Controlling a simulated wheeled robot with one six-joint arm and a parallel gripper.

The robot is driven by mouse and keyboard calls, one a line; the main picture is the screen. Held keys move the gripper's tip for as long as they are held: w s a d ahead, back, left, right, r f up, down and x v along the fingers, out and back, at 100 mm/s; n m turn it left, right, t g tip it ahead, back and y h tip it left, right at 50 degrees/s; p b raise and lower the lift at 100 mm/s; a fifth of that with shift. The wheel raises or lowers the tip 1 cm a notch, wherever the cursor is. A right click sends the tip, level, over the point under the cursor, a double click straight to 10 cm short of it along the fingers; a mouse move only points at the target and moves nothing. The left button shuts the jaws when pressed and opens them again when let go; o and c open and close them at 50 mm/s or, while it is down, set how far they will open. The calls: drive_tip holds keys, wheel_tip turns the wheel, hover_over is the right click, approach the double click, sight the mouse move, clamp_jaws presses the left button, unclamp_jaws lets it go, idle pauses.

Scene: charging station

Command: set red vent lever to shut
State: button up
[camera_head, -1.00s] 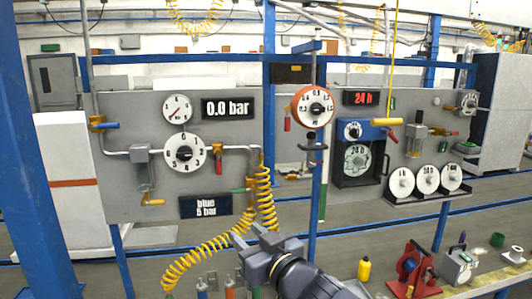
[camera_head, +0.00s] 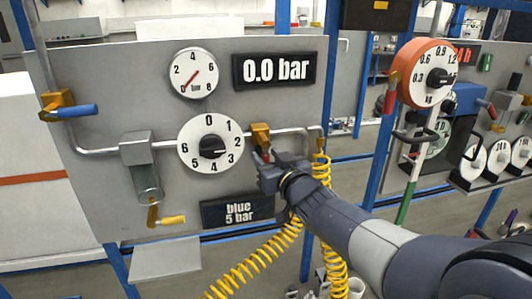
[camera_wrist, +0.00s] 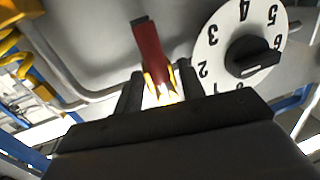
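The red vent lever (camera_wrist: 149,45) hangs from a brass valve (camera_head: 260,135) on the pipe right of the round white dial (camera_head: 210,143). In the head view my gripper (camera_head: 268,167) is in front of the lever and hides most of it. In the wrist view, where the dial numbers appear upside down, the dark fingers of my gripper (camera_wrist: 160,88) stand on either side of the lever, apart from each other. The gripper looks open around the lever; contact cannot be made out. The gauge (camera_head: 194,73) needle and the display (camera_head: 275,69) show zero, "0.0 bar".
A blue lever (camera_head: 74,111) is at the left of the panel and a yellow lever (camera_head: 166,220) is below the glass bowl. Yellow coiled hose (camera_head: 324,180) hangs close right of my gripper. A blue post with an orange scale (camera_head: 427,74) stands further right.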

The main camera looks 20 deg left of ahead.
drive_tip(key=shift+w+a+r, duration=0.1)
drive_tip(key=shift+w+a, duration=0.35)
drive_tip(key=shift+c, duration=0.4)
clamp_jaws()
